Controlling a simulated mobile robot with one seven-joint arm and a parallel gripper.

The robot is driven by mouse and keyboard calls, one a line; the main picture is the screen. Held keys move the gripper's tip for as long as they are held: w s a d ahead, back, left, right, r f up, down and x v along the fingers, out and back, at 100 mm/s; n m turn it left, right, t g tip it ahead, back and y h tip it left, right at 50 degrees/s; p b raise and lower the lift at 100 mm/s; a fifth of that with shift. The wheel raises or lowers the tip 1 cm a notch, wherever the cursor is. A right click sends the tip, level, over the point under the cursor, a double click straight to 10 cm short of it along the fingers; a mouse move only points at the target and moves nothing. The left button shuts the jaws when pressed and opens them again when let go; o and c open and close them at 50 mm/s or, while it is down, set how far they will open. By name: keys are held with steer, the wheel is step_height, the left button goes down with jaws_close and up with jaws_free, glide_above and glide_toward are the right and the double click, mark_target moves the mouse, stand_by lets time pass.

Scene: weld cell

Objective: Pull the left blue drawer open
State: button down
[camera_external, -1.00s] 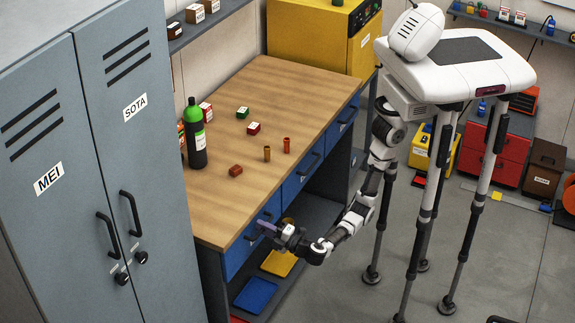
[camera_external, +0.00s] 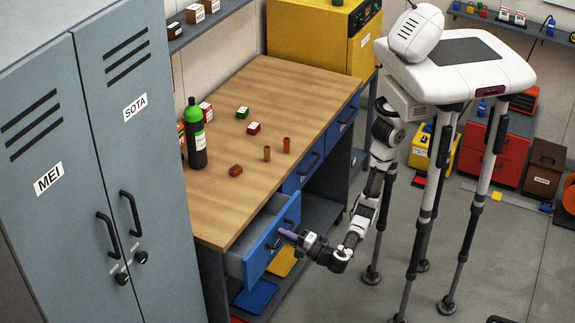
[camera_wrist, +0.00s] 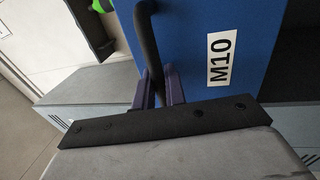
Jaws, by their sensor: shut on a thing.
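The left blue drawer (camera_external: 272,238) under the wooden-topped workbench stands pulled out, with its grey inside (camera_external: 258,222) showing from above. In the wrist view its blue front (camera_wrist: 190,45) bears the label M10 and a dark bar handle (camera_wrist: 148,40). My gripper (camera_external: 287,235) is at the drawer front. In the wrist view my gripper's purple fingers (camera_wrist: 158,92) are closed around the lower end of the handle. The fingertips' exact contact is partly hidden by the dark bracket.
The workbench top (camera_external: 270,105) holds a dark green-capped bottle (camera_external: 195,140) and several small items. Grey lockers (camera_external: 130,150) stand close on the left. Blue and yellow bins (camera_external: 256,297) lie on the shelf below the drawer.

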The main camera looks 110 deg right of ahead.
steer(key=r+b+v, duration=0.1)
steer(key=r+v, duration=0.2)
steer(key=v, duration=1.5)
steer(key=shift+s+a+b, duration=0.35)
steer(key=shift+b, duration=0.05)
steer(key=shift+r, duration=0.15)
steer(key=c, duration=1.8)
jaws_free()
steer(key=b+v, duration=0.8)
steer(key=v, duration=0.5)
steer(key=shift+s+a, duration=0.2)
steer(key=shift+a, duration=0.05)
steer(key=shift+d, duration=0.1)
